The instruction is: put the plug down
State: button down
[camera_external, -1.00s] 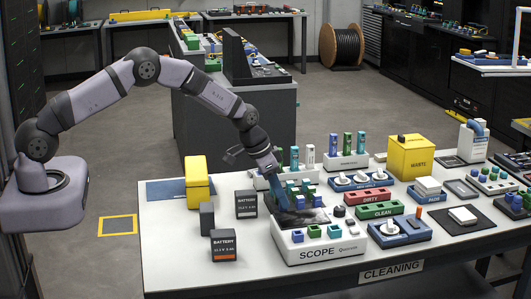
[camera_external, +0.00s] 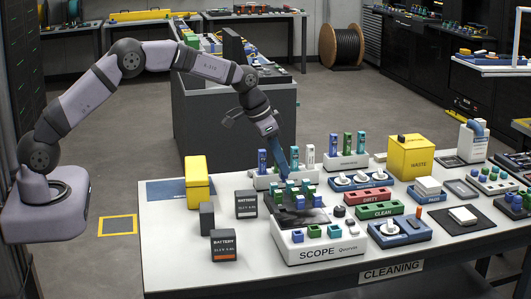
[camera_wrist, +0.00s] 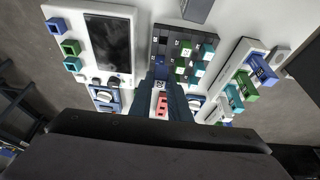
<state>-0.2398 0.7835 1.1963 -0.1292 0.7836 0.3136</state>
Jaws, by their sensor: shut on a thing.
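My gripper (camera_external: 285,178) points down over the dark rack (camera_external: 305,198) of green, blue and teal plugs behind the scope. In the wrist view the gripper (camera_wrist: 161,84) is shut on a small blue plug (camera_wrist: 160,70), which is mostly hidden between the blue fingers. The rack (camera_wrist: 158,32) with its plugs lies just beyond the fingertips there. I cannot tell whether the held plug touches the rack. The white scope (camera_external: 330,252) stands at the table's front, with blue and green ports; it also shows in the wrist view (camera_wrist: 65,14).
The holder of tall pens (camera_external: 265,181) stands close behind my gripper. The red DIRTY tray (camera_external: 353,198), green CLEAN tray (camera_external: 377,211) and yellow WASTE bin (camera_external: 411,158) are to the right. Batteries (camera_external: 224,245) stand at the left.

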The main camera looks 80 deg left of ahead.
jog(key=shift+s+a, duration=0.1)
jog(key=shift+a, duration=0.4)
jog(key=s+a+r+n+y, duration=0.1)
jog(key=s+a+r+n, duration=0.2)
jog(key=a, duration=0.4)
jog(key=s+a+r, duration=0.3)
jog(key=a+r, duration=0.2)
jog(key=a, duration=0.2)
jog(key=s+a+r+n+y, duration=0.1)
jog(key=s+a+r+n, duration=0.1)
jog(key=s+a+r, duration=0.35)
send_over(188, 166)
notch_tip(188, 166, down, 5)
jog(key=shift+d+r, duration=0.15)
jog(key=shift+r, duration=0.05)
jog(key=shift+f+m, duration=0.1)
jog(key=shift+m, duration=0.2)
jog(key=shift+f+p, duration=1.05)
jog(key=shift+f, duration=3.85)
